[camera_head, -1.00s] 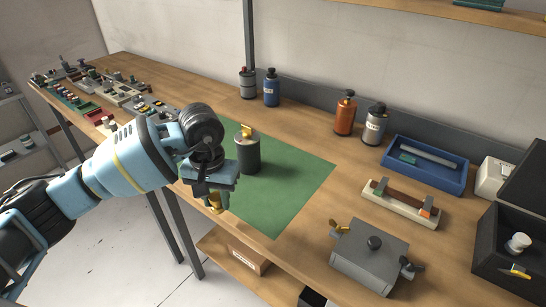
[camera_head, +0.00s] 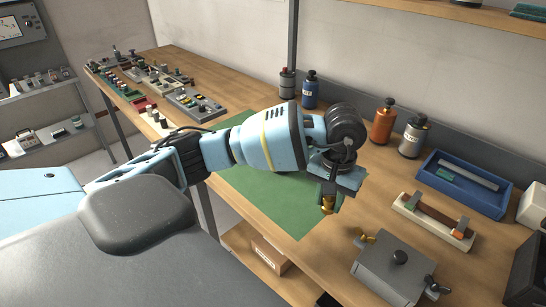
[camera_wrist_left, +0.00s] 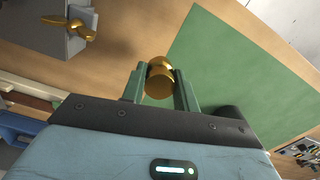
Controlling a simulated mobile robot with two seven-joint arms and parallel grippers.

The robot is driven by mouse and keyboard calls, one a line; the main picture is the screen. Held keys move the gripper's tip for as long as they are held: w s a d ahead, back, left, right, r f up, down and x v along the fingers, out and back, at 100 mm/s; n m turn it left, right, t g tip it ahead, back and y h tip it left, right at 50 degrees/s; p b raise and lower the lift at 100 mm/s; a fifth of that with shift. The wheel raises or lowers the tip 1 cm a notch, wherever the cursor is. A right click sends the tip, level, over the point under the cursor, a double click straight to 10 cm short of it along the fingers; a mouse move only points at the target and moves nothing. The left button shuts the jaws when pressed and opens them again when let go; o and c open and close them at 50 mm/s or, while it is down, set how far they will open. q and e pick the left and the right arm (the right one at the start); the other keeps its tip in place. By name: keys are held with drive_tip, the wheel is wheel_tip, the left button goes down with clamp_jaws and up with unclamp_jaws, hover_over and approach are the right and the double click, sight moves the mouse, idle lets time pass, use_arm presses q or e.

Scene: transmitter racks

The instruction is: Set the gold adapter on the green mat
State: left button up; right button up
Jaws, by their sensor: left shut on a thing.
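The gold adapter (camera_head: 328,204) is held between the fingertips of my left gripper (camera_head: 328,196), which points down near the right edge of the green mat (camera_head: 285,208). In the left wrist view, the adapter (camera_wrist_left: 159,80) sits between the two green fingers (camera_wrist_left: 160,88), with bare wood to its left and the mat (camera_wrist_left: 235,75) to its right. It appears above the bench; the exact height is unclear. My left arm covers the back of the mat. My right gripper is not in view.
A grey box (camera_head: 398,268) with gold and black wing knobs stands to the right front. A cream holder (camera_head: 433,220) and blue tray (camera_head: 465,182) lie farther right. Bottles, including an orange one (camera_head: 382,122), line the back. The mat's front area is clear.

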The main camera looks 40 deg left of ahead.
use_arm(q)
drive_tip(key=shift+a+r+n, duration=0.15)
drive_tip(key=shift+n, duration=0.75)
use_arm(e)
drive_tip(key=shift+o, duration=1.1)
use_arm(q)
drive_tip(key=n, duration=0.3)
drive_tip(key=shift+w+a+r+n, duration=0.1)
drive_tip(key=shift+a+r+n, duration=0.05)
drive_tip(key=shift+a+n, duration=0.25)
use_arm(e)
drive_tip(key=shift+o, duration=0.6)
use_arm(q)
drive_tip(key=n, duration=0.3)
drive_tip(key=shift+a+r+n, duration=0.15)
drive_tip(key=shift+a+n, duration=0.1)
drive_tip(key=shift+n, duration=0.05)
drive_tip(key=a+r+m, duration=0.2)
drive_tip(key=a+m, duration=0.1)
drive_tip(key=m, duration=1.1)
drive_tip(key=a+r+m, duration=0.2)
drive_tip(key=a+m, duration=0.1)
drive_tip(key=m, duration=1.2)
drive_tip(key=shift+w+a+m, duration=0.25)
drive_tip(key=shift+a+m, duration=0.05)
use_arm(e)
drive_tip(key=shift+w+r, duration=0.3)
